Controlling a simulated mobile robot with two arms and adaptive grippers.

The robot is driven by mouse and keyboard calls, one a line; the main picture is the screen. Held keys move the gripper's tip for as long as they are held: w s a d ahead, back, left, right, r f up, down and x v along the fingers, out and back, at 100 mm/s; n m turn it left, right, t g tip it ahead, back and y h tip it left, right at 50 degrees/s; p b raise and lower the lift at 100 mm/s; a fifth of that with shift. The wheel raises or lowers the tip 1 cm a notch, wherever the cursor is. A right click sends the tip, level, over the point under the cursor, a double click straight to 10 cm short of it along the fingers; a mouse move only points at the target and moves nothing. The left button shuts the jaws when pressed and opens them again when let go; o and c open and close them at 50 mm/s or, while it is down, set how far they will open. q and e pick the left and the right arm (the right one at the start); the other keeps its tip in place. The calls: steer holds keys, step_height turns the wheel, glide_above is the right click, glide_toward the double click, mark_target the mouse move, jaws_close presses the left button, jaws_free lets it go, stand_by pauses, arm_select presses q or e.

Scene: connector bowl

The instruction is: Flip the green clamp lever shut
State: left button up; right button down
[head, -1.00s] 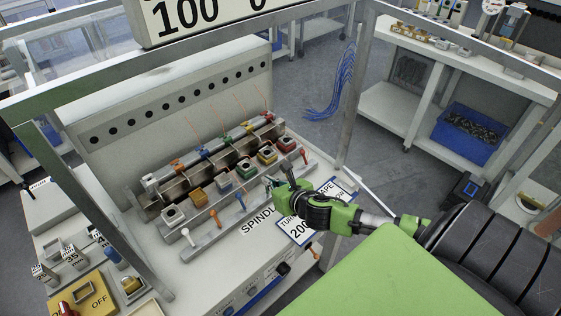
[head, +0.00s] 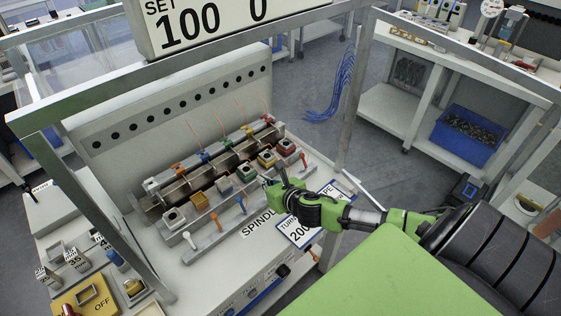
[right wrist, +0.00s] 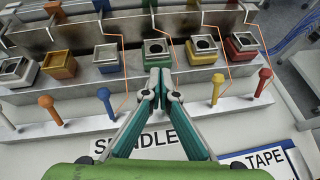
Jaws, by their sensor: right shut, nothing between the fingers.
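My right gripper (head: 266,182) reaches over the front of the fixture. In the right wrist view its two fingers (right wrist: 161,78) are closed together and empty, with the tips just in front of the green connector block (right wrist: 158,52). That block also shows in the head view (head: 244,170). The front rail has a row of coloured levers, including a blue lever (right wrist: 105,98) left of the fingers and a yellow lever (right wrist: 217,82) right of them. The green lever's place between these is covered by my fingers, so its position and any contact cannot be told. My left gripper is out of view.
A red block (right wrist: 241,43) and red lever (right wrist: 264,76) stand at the right of the row. An orange block (head: 200,199) and orange lever (head: 214,218) are farther left. A frame post (head: 357,95) stands close behind my right arm.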

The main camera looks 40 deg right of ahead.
steer(key=shift+r, duration=0.15)
stand_by(0.8)
steer(key=shift+r+p, duration=0.7)
steer(key=shift+p, duration=0.25)
